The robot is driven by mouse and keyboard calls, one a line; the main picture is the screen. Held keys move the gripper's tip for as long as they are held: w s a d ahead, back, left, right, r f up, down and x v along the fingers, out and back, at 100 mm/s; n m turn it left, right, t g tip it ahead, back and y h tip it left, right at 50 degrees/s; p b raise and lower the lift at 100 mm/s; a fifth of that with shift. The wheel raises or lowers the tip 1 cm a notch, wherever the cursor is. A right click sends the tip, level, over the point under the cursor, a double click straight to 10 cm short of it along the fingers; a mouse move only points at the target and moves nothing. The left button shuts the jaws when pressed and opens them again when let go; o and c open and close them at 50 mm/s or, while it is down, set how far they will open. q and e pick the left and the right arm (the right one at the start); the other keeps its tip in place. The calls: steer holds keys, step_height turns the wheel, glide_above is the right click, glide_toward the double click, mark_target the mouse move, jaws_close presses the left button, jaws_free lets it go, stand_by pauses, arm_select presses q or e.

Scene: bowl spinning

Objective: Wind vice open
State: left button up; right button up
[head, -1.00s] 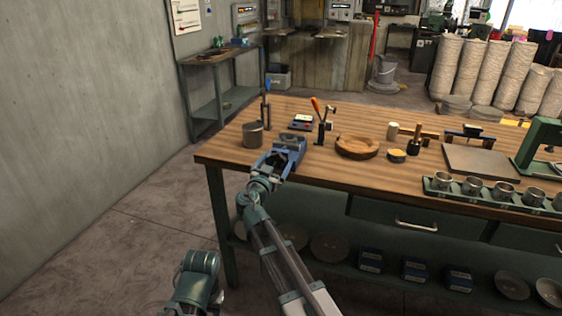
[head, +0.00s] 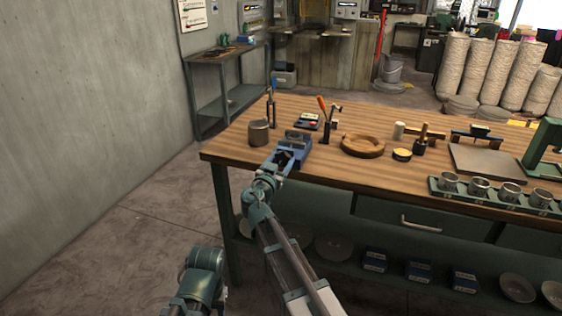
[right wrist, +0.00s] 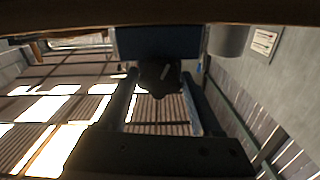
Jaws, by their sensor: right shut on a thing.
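The blue vice (head: 297,146) is fixed at the table's near edge, towards the left corner. My right gripper (head: 276,168) reaches it from the front and is shut on the vice handle. In the right wrist view the vice body (right wrist: 160,42) is at the top, and the dark handle hub (right wrist: 158,78) lies between the two fingers of the right gripper (right wrist: 160,100). The handle is mostly hidden by the gripper in the head view. How wide the vice jaws stand is too small to tell.
On the wooden table (head: 340,178) a grey metal cup (head: 258,133) stands left of the vice. A tool with an orange handle (head: 323,104) and a round wooden ring (head: 363,145) are to its right. Floor left of the table is clear.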

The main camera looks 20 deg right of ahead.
steer(key=n, duration=0.5)
steer(key=shift+n, duration=0.4)
steer(key=n, duration=1)
steer(key=shift+n, duration=0.4)
steer(key=n, duration=0.5)
steer(key=shift+s, duration=0.1)
steer(key=n, duration=1.4)
steer(key=shift+n, duration=0.4)
steer(key=n, duration=0.4)
steer(key=shift+n, duration=0.4)
